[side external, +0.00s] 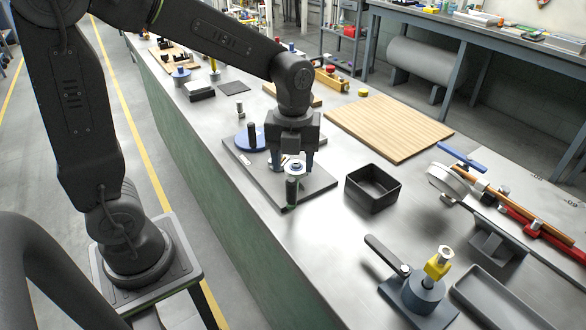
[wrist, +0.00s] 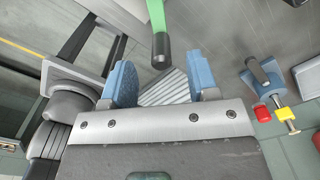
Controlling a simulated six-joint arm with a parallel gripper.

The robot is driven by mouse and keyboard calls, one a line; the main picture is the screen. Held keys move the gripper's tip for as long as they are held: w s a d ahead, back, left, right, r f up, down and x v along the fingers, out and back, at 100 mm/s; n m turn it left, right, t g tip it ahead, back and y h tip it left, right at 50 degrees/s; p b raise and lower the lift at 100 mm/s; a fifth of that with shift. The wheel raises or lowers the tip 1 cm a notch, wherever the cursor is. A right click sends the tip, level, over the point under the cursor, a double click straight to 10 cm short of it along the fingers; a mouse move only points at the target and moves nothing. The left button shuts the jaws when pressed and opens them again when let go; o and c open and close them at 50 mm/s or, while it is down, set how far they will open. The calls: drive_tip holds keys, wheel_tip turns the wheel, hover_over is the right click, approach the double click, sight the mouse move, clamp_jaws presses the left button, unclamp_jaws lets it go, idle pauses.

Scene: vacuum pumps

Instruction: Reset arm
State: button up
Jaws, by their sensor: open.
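My gripper (side external: 293,168) points down over a grey base plate (side external: 315,184) on the metal bench. Its two blue fingers are spread apart; they also show in the wrist view (wrist: 161,82). A small round pump part (side external: 295,169) with a pale top shows at the fingers in the side view; I cannot tell whether they touch it. A dark upright cylinder (side external: 291,191) stands just in front of the gripper. A blue disc (side external: 247,141) with a black knob lies on the plate to the left. In the wrist view, a green bar with a black end (wrist: 160,45) lies beyond the fingertips.
A black open box (side external: 372,188) stands right of the plate. A wooden board (side external: 388,127) lies behind it. A grey fixture with a yellow part (side external: 438,263) and a black lever stands at front right, beside a grey tray (side external: 500,300). Red-handled tools (side external: 530,223) lie at the right.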

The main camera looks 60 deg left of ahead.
drive_tip(key=shift+r, duration=0.4)
drive_tip(key=s+r+n+t, duration=0.2)
drive_tip(key=s+n, duration=0.4)
drive_tip(key=n, duration=0.7)
drive_tip(key=s+r+n+t, duration=0.3)
drive_tip(key=s+r+n, duration=0.2)
drive_tip(key=n, duration=0.7)
drive_tip(key=shift+s+n+t, duration=0.3)
drive_tip(key=shift+s+n, duration=0.1)
